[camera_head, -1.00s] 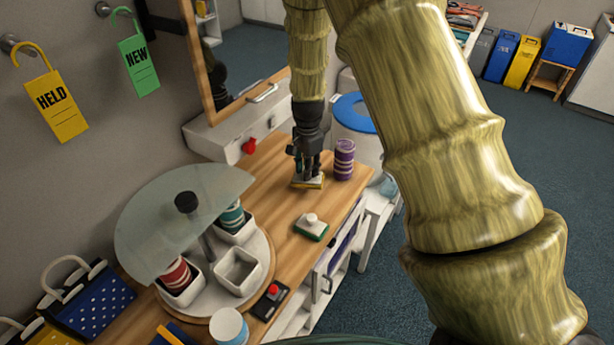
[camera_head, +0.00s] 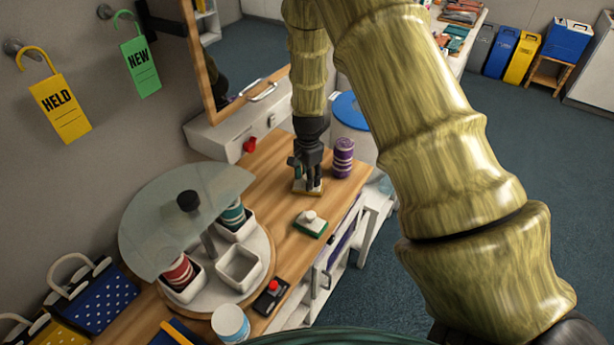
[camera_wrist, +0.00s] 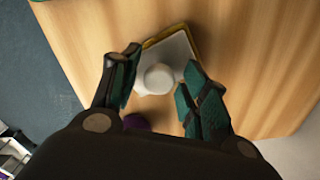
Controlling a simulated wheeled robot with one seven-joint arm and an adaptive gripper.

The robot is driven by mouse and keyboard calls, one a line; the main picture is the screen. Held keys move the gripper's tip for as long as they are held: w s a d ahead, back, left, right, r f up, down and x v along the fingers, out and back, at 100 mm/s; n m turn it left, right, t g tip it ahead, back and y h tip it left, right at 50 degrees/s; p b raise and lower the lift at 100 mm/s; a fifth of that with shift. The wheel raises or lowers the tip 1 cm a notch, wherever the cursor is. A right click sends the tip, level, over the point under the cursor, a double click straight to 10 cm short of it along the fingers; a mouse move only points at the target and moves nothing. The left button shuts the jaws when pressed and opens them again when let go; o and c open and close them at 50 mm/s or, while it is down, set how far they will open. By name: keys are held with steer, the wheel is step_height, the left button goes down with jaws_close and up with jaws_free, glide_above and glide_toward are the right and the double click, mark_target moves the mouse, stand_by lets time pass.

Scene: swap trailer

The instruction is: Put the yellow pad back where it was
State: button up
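The yellow pad (camera_head: 307,188) lies on the wooden counter in the head view, left of a purple striped can. In the wrist view the pad (camera_wrist: 150,44) has a yellow edge, a pale top and a round white knob (camera_wrist: 157,78). My gripper (camera_head: 307,183) points down right over the pad. In the wrist view my gripper (camera_wrist: 158,88) has its fingers apart on either side of the knob, with gaps showing. A similar green pad (camera_head: 311,224) with a white knob lies nearer on the counter.
The purple can (camera_head: 343,158) stands close to the right of my gripper. A carousel (camera_head: 262,238) with white bins and a clear cover fills the counter's near left. A red-button box (camera_head: 270,297) sits beside it. Bare wood (camera_head: 282,203) lies between the two pads.

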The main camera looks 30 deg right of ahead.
steer(key=shift+r, duration=0.15)
step_height(320, 180, up, 12)
steer(key=b, duration=0.4)
stand_by(0.5)
steer(key=shift+s, duration=0.1)
